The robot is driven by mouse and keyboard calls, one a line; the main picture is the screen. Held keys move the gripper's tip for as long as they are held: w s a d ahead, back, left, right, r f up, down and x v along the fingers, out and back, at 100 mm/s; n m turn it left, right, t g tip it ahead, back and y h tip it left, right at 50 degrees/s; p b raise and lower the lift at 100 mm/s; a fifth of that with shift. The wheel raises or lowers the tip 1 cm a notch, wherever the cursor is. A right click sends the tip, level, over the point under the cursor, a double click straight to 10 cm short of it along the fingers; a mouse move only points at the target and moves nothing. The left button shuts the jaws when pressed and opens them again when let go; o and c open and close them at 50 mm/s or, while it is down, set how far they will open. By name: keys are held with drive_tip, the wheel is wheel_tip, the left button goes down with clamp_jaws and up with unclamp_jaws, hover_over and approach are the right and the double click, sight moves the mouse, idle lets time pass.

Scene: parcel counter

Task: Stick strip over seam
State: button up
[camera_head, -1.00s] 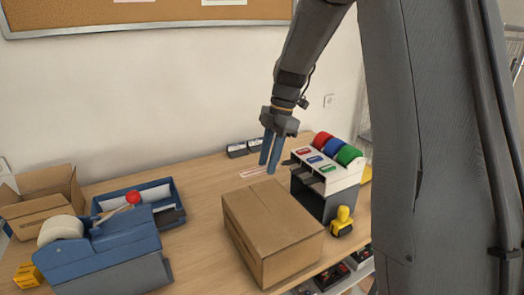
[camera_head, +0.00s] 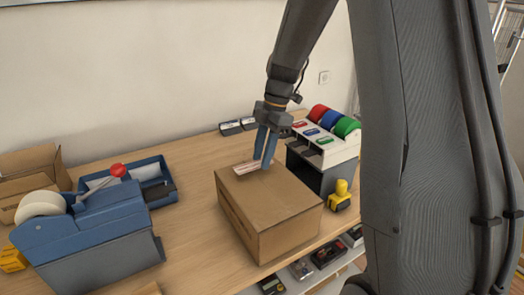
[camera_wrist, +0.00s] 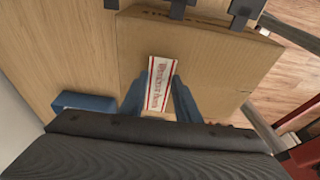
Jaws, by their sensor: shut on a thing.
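The cardboard box (camera_head: 275,205) stands on the counter and fills much of the wrist view (camera_wrist: 225,70). The white strip (camera_head: 246,168) with red edges and red print is over the far left part of the box top. It also shows in the wrist view (camera_wrist: 158,86), extending out from between my fingers. My gripper (camera_head: 264,163) points down, shut on the strip, near the box's far edge; its blue fingers also show in the wrist view (camera_wrist: 156,103). I cannot tell whether the strip touches the cardboard. The seam is not clear.
A blue tape dispenser (camera_head: 85,235) with a red knob stands at left, before a blue tray (camera_head: 165,188). A rack (camera_head: 318,175) with coloured rolls and a yellow-handled stamp (camera_head: 340,197) stand close right of the box. Bare counter (camera_head: 195,210) lies left of the box.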

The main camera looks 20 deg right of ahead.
drive_tip(key=shift+f, duration=0.55)
drive_tip(key=o, duration=0.7)
drive_tip(key=shift+o, duration=0.2)
drive_tip(key=shift+p+v, duration=1.4)
drive_tip(key=shift+v, duration=1.4)
wheel_tip(320, 180, up, 8)
drive_tip(key=p, duration=0.4)
drive_tip(key=shift+d, duration=0.25)
